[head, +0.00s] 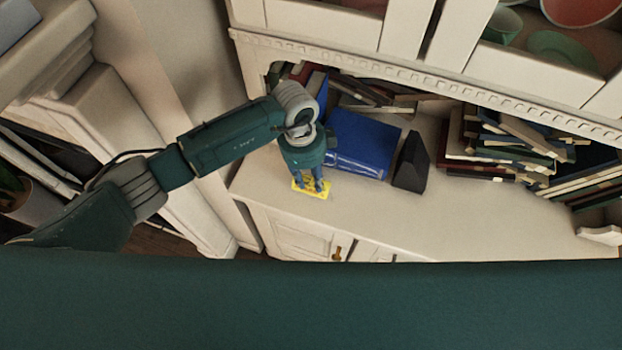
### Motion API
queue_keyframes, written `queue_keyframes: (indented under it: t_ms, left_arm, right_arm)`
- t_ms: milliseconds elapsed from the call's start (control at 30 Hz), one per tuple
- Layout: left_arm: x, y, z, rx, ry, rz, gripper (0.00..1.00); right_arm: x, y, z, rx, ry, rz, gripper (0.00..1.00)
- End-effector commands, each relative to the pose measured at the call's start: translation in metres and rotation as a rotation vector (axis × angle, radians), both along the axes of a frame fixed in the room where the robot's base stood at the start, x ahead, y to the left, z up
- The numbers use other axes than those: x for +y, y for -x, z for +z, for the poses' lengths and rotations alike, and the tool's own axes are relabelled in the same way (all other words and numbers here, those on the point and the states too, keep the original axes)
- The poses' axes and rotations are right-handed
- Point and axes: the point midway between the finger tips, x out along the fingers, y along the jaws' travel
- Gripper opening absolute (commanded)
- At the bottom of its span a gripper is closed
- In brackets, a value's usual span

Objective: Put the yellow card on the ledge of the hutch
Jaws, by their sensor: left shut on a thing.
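The yellow card (313,190) shows at the tips of my left gripper (311,184), over the front left part of the white ledge of the hutch (480,208). My left gripper points down and is shut on the card. The fingers hide part of the card. I cannot tell whether the card touches the ledge or is held just above it. My right gripper is not in view.
A blue book (362,143) and a black wedge-shaped object (411,163) stand just right of my left gripper. Stacked books (500,145) fill the back right. The front middle of the ledge is clear. Cabinet doors (300,236) lie below its front edge.

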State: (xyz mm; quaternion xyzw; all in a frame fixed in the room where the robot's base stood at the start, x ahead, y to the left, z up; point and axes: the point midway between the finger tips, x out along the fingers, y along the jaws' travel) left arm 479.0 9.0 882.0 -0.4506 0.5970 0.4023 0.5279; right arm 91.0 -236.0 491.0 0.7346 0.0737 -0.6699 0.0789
Motion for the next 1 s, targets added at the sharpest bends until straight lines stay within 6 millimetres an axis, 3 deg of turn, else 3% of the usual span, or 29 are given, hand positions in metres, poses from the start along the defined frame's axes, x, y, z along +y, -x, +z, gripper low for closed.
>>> queue_keyframes:
  t_ms: [133,367,400,500,833,1000]
  left_arm:
    - [-0.001,0.000,-0.018,0.001,0.000,0.001,0.21]
    - [-0.001,0.000,-0.023,-0.002,0.001,0.000,0.21]
    - [-0.001,0.000,-0.023,-0.002,0.001,0.000,0.31]
    - [-0.001,0.000,-0.023,-0.001,0.001,0.000,0.50]
    - [0.000,-0.001,-0.020,-0.002,0.001,0.000,0.50]
    - [0.002,-0.003,0.000,-0.004,0.003,0.001,0.50]
  right_arm:
    - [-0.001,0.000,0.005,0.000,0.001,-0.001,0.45]
    - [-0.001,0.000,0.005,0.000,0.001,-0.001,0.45]
    - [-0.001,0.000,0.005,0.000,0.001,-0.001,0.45]
    - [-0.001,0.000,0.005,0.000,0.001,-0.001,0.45]
    - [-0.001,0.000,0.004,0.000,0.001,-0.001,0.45]
    - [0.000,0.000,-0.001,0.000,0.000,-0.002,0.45]
